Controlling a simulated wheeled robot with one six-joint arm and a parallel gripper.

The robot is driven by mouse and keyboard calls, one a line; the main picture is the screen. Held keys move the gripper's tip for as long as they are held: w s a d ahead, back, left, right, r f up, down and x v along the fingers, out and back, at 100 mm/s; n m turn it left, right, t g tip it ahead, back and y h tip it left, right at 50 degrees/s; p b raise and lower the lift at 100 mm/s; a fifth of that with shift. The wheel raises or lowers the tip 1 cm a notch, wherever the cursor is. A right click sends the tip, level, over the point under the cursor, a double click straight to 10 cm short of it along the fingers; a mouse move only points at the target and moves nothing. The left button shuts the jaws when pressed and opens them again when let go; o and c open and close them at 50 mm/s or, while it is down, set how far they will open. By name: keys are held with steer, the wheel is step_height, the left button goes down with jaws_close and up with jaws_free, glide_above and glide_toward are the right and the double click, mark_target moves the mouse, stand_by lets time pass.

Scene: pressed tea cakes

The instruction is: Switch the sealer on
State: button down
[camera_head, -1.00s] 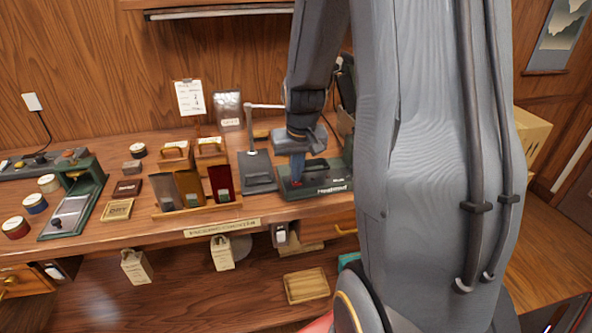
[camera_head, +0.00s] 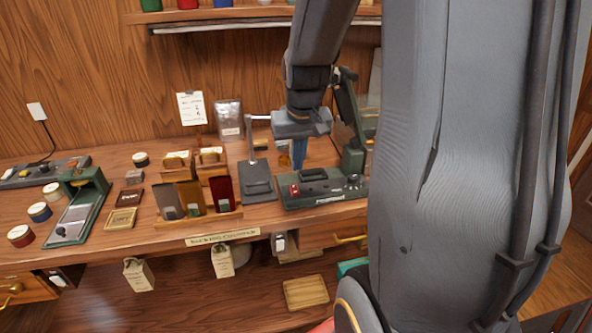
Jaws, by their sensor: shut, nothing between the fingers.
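The sealer (camera_head: 325,199) is a dark green machine at the right of the counter, with an upright arm (camera_head: 351,125) at its back right. A red switch (camera_head: 294,190) sits on the left of its base, beside a black handle and dark knobs. I cannot tell from the picture whether the switch is on or off. My gripper (camera_head: 298,164) is shut and empty, pointing down above the back left of the sealer, apart from the switch. My arm hides what lies to the right of the sealer.
A dark stand with a post (camera_head: 258,183) stands close to the left of the sealer. A wooden rack of colored packets (camera_head: 198,217) is further left. A green press (camera_head: 82,208) and round tins line the left end. A wooden tray (camera_head: 306,292) lies below the counter.

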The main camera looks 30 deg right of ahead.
steer(key=shift+s+b+v, duration=0.2)
steer(key=shift+v, duration=0.9)
steer(key=shift+s+b+v, duration=0.15)
steer(key=shift+s+v, duration=0.05)
steer(key=shift+v, duration=0.85)
steer(key=shift+a+f, duration=0.1)
